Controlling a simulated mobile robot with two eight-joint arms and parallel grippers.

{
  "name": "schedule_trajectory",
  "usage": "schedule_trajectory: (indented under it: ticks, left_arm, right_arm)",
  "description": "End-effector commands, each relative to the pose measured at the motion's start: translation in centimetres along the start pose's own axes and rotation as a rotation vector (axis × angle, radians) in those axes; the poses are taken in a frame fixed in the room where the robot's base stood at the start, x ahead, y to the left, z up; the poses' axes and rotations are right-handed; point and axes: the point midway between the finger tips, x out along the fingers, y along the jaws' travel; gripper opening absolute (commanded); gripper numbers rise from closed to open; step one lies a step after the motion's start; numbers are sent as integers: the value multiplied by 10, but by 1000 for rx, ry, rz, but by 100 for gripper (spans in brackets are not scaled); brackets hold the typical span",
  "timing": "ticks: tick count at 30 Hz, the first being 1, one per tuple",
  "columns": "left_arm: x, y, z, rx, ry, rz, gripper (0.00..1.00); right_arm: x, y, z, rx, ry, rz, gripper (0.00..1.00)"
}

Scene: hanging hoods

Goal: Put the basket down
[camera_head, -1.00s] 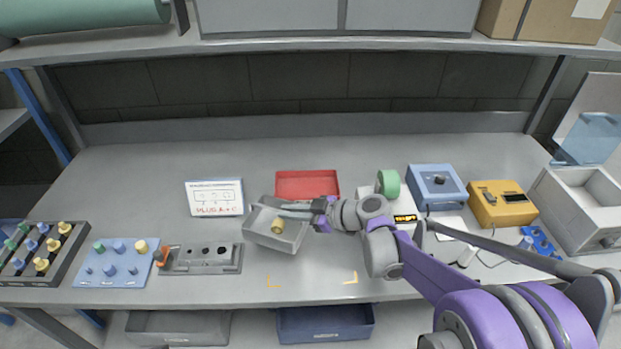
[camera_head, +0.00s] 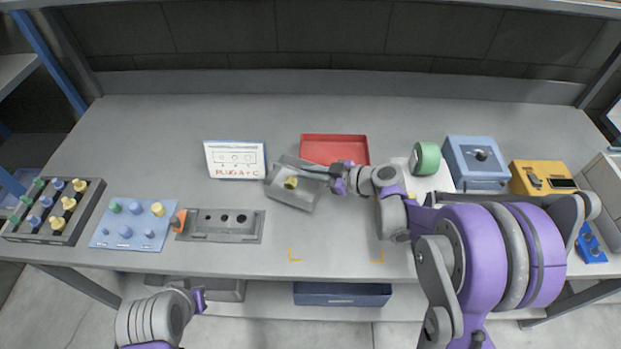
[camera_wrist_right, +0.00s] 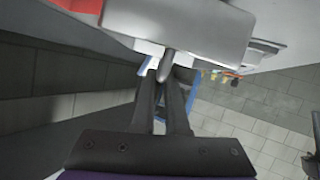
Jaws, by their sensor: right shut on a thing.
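The gap below the basket cannot be judged. Part of my left arm shows at the lower left of the head view; its gripper does not show clearly.
Yellow corner marks (camera_head: 295,256) lie on clear bench near the front edge. A red tray (camera_head: 334,138), a sign card (camera_head: 235,174), a grey socket block (camera_head: 222,238) and a green roll (camera_head: 425,158) are around the basket. Blue (camera_head: 476,183) and yellow boxes stand at right.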

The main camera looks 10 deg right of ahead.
Motion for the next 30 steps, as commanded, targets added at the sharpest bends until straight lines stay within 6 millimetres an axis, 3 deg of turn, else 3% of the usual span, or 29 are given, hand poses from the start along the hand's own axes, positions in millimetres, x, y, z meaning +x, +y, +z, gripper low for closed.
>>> schedule_trajectory:
  ticks: [6, 15, 16, 21, 30]
  left_arm:
    - [4, 0, 5, 0, -5, 0, 0]
    - [5, 0, 6, 0, -6, 0, 0]
    - [5, 0, 6, 0, -5, 0, 0]
    - [5, 0, 6, 0, -5, 0, 0]
    - [3, 0, 4, 0, -3, 0, 0]
  right_arm:
    - [11, -6, 26, 1, 1, 0, 0]
    - [12, -6, 28, 1, 0, 0, 0]
    - [12, -6, 28, 0, 0, 0, 15]
    - [11, -6, 27, 0, 0, 0, 42]
    - [10, -5, 25, -1, 0, 0, 42]
